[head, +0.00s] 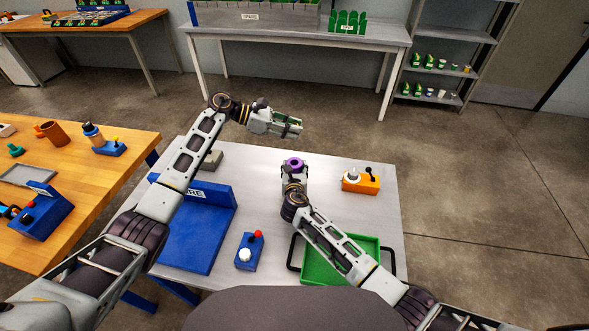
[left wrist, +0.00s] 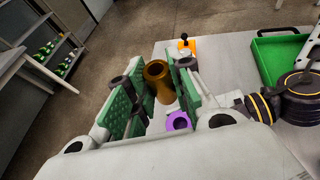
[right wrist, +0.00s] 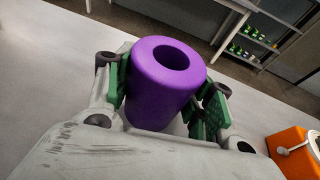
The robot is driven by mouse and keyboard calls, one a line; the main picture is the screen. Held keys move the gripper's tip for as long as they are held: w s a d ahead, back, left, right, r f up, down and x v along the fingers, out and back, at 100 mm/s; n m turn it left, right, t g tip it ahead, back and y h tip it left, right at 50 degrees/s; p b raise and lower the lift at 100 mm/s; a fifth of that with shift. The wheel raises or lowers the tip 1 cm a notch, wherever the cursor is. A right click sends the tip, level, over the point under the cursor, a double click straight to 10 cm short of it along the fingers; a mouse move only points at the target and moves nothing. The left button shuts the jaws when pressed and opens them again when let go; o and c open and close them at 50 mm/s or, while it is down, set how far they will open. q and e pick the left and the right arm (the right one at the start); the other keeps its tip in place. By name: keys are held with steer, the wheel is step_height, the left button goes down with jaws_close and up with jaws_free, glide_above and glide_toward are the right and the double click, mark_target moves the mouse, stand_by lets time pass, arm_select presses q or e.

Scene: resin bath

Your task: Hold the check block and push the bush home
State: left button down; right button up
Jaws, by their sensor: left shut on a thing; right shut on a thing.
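The check block is a purple cylinder with a round hole in its top. It shows in the head view (head: 294,163) and large in the right wrist view (right wrist: 160,92). My right gripper (head: 293,172) is shut on it, one green pad on each side, with the hole facing up. The bush is a bronze hollow cylinder in the left wrist view (left wrist: 159,78), between the green pads of my left gripper (left wrist: 154,92), which is shut on it. In the head view my left gripper (head: 290,127) hides the bush. The purple block (left wrist: 179,121) shows apart from the bush.
On the grey table (head: 345,225) are a blue tray (head: 215,225), a blue box with a red knob (head: 249,252), a green tray (head: 325,270) and an orange box with a lever (head: 362,183). A wooden bench (head: 110,150) stands at left.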

stand_by(0.7)
arm_select(q)
steer(key=f, duration=0.1)
steer(key=n+t, duration=0.3)
glide_above(270, 216)
step_height(270, 216, down, 9)
steer(key=shift+y, duration=0.3)
steer(key=shift+w, duration=0.1)
stand_by(0.4)
steer(key=shift+f, duration=3)
steer(key=shift+f, duration=1.9)
